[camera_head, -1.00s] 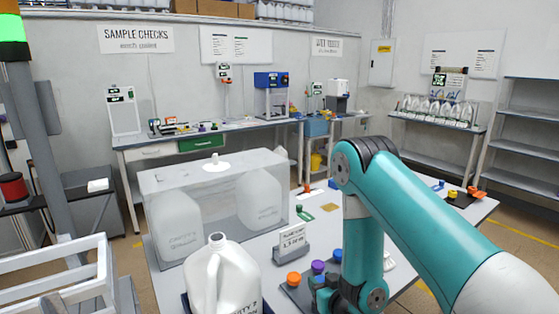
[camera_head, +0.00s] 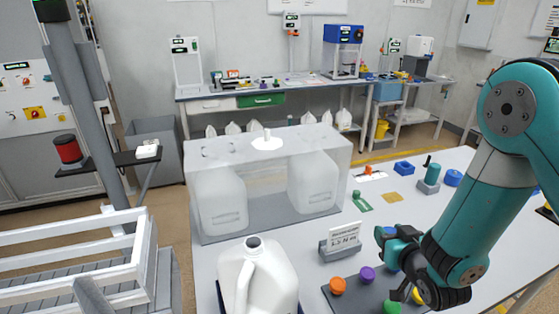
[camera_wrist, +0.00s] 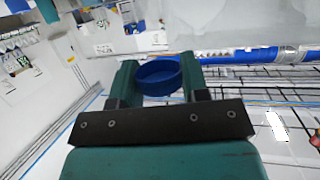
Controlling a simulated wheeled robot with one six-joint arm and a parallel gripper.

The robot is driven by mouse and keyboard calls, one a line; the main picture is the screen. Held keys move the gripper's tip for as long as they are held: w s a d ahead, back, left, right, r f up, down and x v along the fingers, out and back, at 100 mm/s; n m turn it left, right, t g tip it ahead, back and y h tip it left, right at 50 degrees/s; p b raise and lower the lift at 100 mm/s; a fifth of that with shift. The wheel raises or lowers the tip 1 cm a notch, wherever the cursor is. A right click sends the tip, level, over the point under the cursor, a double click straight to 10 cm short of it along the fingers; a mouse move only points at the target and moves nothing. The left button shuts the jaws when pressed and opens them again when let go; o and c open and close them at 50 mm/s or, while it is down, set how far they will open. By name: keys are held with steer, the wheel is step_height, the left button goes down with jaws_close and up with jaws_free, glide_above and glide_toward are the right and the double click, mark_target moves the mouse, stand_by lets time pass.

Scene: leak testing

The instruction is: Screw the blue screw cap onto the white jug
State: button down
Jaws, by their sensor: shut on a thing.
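The white jug (camera_head: 258,280) stands at the bottom of the head view, its handle facing me and its open neck uncapped. My gripper (camera_head: 385,240) is to the right of the jug and higher, above the cap tray. In the wrist view my gripper (camera_wrist: 158,85) is shut on the blue screw cap (camera_wrist: 158,77), which sits between the two teal fingers. In the head view the held cap is small and partly hidden by the fingers. The gripper and cap are apart from the jug.
A dark tray (camera_head: 345,302) holds an orange cap (camera_head: 337,286), a purple cap (camera_head: 367,274) and others. A small sign (camera_head: 343,238) stands behind the tray. A clear test box (camera_head: 268,180) with two jugs inside stands behind the white jug. A white slatted crate (camera_head: 75,262) is at left.

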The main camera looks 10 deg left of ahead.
steer(key=s+a+r+n+g+y+p, duration=0.1)
steer(key=s+a+r+n+y+p, duration=0.1)
steer(key=a+r, duration=0.4)
steer(key=s+a+r+n+g+y+p, duration=0.15)
steer(key=a+r, duration=0.25)
steer(key=a, duration=0.5)
step_height(320, 180, up, 10)
steer(key=n+g+y+p, duration=0.3)
steer(key=n+y, duration=0.1)
steer(key=n, duration=0.1)
glide_above(254, 243)
steer(key=shift+a+r, duration=0.1)
steer(key=shift+g+y+b, duration=0.25)
steer(key=shift+b, duration=0.5)
step_height(254, 243, down, 12)
steer(key=b, duration=1.2)
steer(key=shift+r, duration=0.25)
steer(key=shift+b, duration=0.65)
steer(key=shift+f+b, duration=0.25)
steer(key=shift+b, duration=0.05)
